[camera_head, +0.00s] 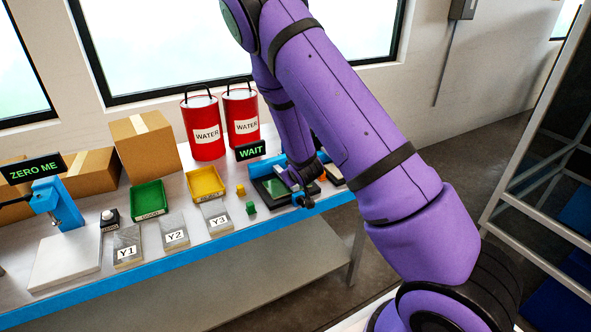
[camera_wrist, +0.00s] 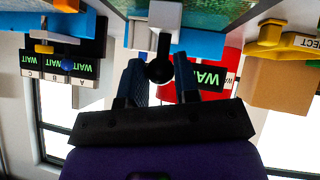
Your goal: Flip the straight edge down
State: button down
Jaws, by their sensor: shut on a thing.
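My gripper (camera_head: 302,190) is at the right end of the bench, over the right side of a black tray with a green surface (camera_head: 273,189). In the wrist view my gripper (camera_wrist: 160,72) has its two dark fingers closed around a black ball knob (camera_wrist: 159,73). The knob sits at the end of a grey bar, which I take as the straight edge (camera_wrist: 164,15). The bar runs away from the fingers towards blue and green parts. In the head view my gripper and arm hide most of the bar, and its tilt cannot be told.
A WAIT sign (camera_head: 251,150) and red WATER buckets (camera_head: 204,130) stand behind the tray. To its left are small yellow and green blocks (camera_head: 251,208), a yellow bin (camera_head: 205,183), a green bin (camera_head: 148,200), plates marked Y1 to Y3 and a blue ZERO ME device (camera_head: 58,203).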

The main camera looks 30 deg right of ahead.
jog(key=shift+s+a+f, duration=0.1)
jog(key=shift+s+f, duration=0.05)
jog(key=shift+f, duration=0.55)
jog(key=shift+s+a+f, duration=0.1)
jog(key=shift+s+f, duration=0.05)
jog(key=shift+f, duration=0.55)
jog(key=c, duration=0.9)
grip_release()
jog(key=shift+o, duration=0.2)
jog(key=shift+f, duration=0.1)
jog(key=shift+w+r, duration=0.1)
jog(key=shift+r, duration=0.1)
jog(key=shift+s+r, duration=0.2)
jog(key=shift+r, duration=0.05)
jog(key=v, duration=1)
jog(key=shift+s, duration=0.1)
